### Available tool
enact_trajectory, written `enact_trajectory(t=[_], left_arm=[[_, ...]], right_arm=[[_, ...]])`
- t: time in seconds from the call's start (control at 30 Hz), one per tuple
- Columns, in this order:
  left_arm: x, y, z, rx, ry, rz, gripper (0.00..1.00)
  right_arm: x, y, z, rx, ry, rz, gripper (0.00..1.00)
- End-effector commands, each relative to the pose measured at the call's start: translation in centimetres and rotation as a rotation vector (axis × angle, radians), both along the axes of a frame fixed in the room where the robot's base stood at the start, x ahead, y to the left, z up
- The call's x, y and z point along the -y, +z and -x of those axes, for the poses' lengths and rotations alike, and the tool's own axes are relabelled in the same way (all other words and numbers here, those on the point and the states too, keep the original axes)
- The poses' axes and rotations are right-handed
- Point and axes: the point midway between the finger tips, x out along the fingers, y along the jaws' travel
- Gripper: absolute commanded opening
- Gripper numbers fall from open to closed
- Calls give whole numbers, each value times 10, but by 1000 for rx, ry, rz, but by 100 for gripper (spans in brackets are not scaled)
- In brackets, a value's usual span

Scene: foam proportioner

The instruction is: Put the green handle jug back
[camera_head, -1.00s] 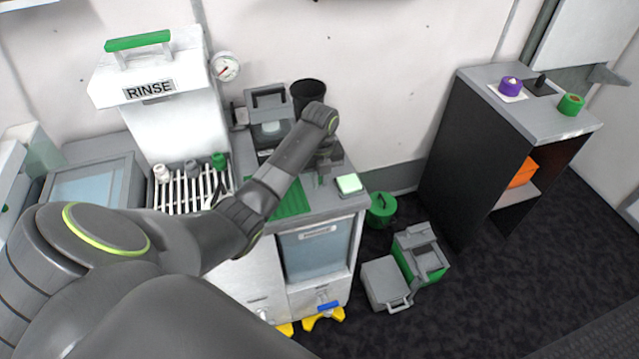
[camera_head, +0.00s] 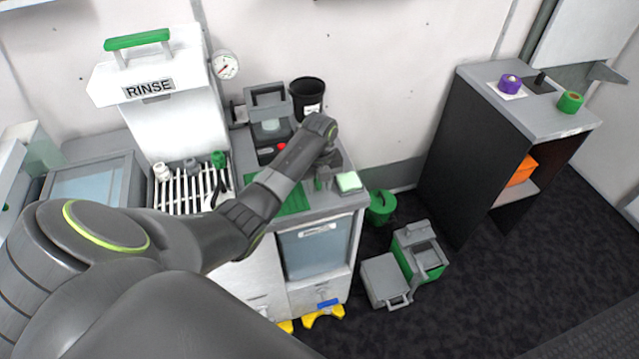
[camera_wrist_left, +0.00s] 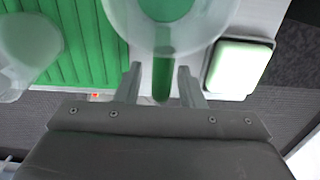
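The green handle jug (camera_wrist_left: 208,22) is a translucent round vessel at the top of the left wrist view, with green showing inside it. Its green handle (camera_wrist_left: 161,82) points down between the fingers of my left gripper (camera_wrist_left: 160,84). The fingers are open, one on each side of the handle, with a gap on both sides. In the head view my left gripper (camera_head: 325,180) is low over the front right of the counter, and my wrist hides most of the jug. My right gripper is not in view.
A ribbed green mat (camera_wrist_left: 75,45) lies left of the jug, with another translucent vessel (camera_wrist_left: 25,50) at the left edge. A pale green block (camera_head: 348,182) sits at the counter's right corner. A black cup (camera_head: 307,97) and grey machine (camera_head: 268,103) stand behind.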

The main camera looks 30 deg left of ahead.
Motion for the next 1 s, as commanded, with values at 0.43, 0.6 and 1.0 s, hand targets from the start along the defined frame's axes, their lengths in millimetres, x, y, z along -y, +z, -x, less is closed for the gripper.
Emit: enact_trajectory(t=[0.43,0.6,1.0], left_arm=[[-1,52,-2,8,-1,-3,35],[0,99,-1,6,0,-2,35],[0,124,0,-1,0,1,35]], right_arm=[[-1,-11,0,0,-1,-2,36],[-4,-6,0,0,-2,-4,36],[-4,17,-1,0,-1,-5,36]])
